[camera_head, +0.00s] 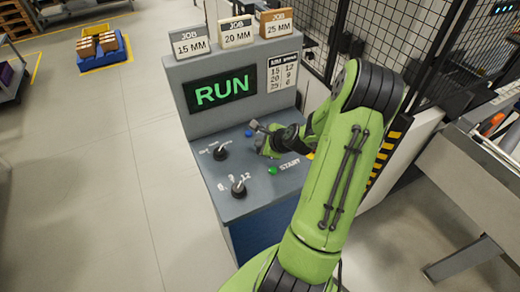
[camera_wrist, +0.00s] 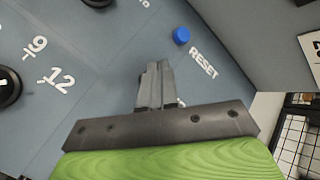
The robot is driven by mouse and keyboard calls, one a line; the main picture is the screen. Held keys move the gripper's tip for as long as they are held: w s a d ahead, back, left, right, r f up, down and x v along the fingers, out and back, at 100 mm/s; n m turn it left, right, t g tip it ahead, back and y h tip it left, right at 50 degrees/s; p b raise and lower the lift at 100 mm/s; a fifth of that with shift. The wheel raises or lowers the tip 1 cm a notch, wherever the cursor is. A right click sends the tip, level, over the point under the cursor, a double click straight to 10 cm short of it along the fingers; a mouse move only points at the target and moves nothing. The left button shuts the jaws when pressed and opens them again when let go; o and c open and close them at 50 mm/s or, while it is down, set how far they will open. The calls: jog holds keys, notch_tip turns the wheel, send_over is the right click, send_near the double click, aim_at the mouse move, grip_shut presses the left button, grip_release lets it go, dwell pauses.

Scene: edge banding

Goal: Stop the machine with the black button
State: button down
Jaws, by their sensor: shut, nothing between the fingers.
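The grey control panel (camera_head: 232,190) fills the middle of the head view, and its screen (camera_head: 220,90) reads RUN in green. I cannot make out a black push button in either view; my arm and gripper cover part of the panel. A blue button (camera_head: 248,133) shows near my gripper; in the wrist view the blue button (camera_wrist: 181,36) has the label RESET beside it. A green button (camera_head: 272,170) sits by the label START. My gripper (camera_wrist: 157,66) is shut and empty over the panel, left of and below the blue button in the wrist view. I cannot tell whether it touches the panel.
Two black knobs, one at the upper left (camera_head: 220,153) and one lower (camera_head: 238,189), stand up from the panel. JOB blocks (camera_head: 237,31) stand on top of the console. A mesh fence (camera_head: 430,40) is behind at the right. Open floor lies left.

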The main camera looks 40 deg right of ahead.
jog(key=shift+f, duration=0.1)
dwell(0.5)
jog(key=shift+f+b, duration=0.3)
jog(key=shift+f, duration=0.05)
jog(key=shift+f+b, duration=0.4)
jog(key=shift+f, duration=0.1)
dwell(0.5)
jog(key=shift+r+p, duration=0.8)
jog(key=shift+r, duration=0.15)
notch_tip(320, 180, up, 5)
jog(key=p, duration=0.4)
jog(key=shift+r, duration=0.15)
